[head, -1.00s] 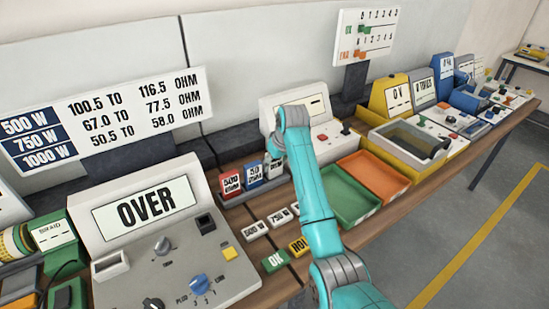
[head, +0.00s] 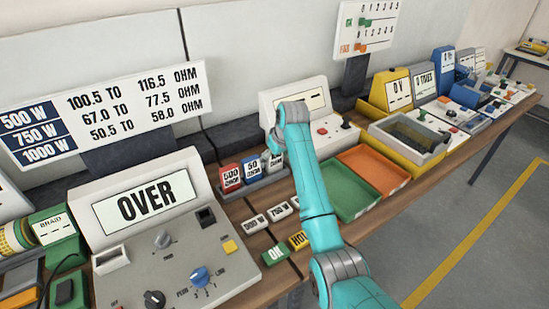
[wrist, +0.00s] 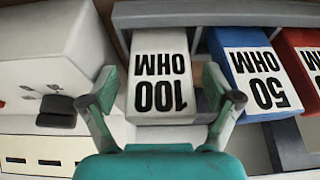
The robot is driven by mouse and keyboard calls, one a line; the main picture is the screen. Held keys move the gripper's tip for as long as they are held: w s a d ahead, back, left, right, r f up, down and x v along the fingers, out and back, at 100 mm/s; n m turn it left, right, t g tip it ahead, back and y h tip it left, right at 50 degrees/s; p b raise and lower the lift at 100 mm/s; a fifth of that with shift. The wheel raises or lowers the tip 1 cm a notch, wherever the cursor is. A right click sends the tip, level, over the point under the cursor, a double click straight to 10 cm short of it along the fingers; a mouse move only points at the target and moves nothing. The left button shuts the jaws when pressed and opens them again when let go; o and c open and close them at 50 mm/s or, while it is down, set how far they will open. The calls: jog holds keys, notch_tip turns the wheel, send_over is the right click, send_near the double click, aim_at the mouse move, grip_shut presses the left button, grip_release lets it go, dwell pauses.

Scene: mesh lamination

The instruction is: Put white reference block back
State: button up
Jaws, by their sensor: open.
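The white reference block, marked 100 OHM, (wrist: 160,75) is upside down in the wrist view. It is at the end of the grey block rack (wrist: 180,14), beside the blue 50 OHM block (wrist: 255,75) and the red 500 OHM block (wrist: 305,60). My gripper (wrist: 165,97) is open, with one finger on each side of the white block's near end. Whether the fingers touch it is unclear. In the head view the white block (head: 272,162) shows just left of my arm, in line with the blue block (head: 252,170) and red block (head: 230,178). Its underside is hidden.
A grey tester (head: 160,225) reading OVER stands at left. White wattage tags (head: 255,222) and OK and HOT tags (head: 275,254) lie in front of the rack. Green (head: 350,192) and orange (head: 375,170) trays are right of my arm. A white instrument (head: 315,105) stands behind.

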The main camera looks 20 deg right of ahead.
jog(key=v, duration=1.2)
